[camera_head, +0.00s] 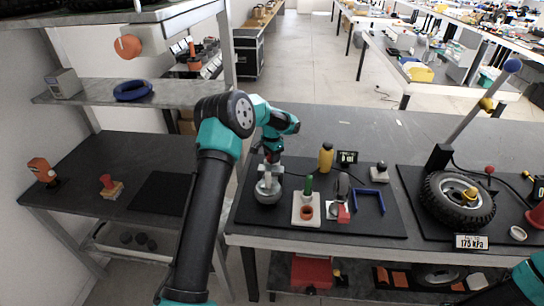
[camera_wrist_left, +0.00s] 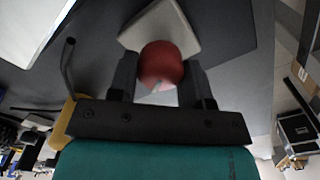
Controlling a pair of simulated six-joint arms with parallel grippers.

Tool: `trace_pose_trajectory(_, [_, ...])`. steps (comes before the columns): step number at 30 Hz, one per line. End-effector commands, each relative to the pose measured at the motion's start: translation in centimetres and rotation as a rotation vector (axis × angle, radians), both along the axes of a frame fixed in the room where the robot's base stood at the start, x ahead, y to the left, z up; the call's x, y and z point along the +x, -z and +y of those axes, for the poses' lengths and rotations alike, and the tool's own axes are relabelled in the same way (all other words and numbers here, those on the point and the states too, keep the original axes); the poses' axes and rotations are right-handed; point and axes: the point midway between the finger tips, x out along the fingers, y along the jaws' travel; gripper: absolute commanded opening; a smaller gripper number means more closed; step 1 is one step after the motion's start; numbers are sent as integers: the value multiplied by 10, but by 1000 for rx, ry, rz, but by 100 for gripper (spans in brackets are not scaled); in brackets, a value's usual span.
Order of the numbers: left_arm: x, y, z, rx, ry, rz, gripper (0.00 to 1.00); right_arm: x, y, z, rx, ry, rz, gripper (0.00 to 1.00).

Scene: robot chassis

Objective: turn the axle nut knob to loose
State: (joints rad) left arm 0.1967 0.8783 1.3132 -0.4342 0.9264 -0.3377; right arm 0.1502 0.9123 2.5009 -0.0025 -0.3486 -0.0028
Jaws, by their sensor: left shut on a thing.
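My left gripper (camera_head: 269,170) points down at the left end of the front mat, above a grey rounded object (camera_head: 268,191). In the left wrist view, its two dark fingers (camera_wrist_left: 159,78) are shut on a red ball-shaped knob (camera_wrist_left: 160,62), one finger on each side. A pale, flat-sided block (camera_wrist_left: 160,30) shows behind the knob. The wheel (camera_head: 440,197) lies flat at the right with a yellow piece (camera_head: 471,194) at its hub. I cannot tell a loose or tight marking on any knob. My right gripper is out of view.
A slanted pole (camera_head: 470,117) rises by the wheel.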

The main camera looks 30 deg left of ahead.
Motion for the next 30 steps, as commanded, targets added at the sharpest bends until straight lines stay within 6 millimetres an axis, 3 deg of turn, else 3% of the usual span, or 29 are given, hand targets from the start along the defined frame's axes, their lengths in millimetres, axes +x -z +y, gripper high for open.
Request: trace_pose_trajectory(30, [0, 0, 3, 0, -906, 0, 21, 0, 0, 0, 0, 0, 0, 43])
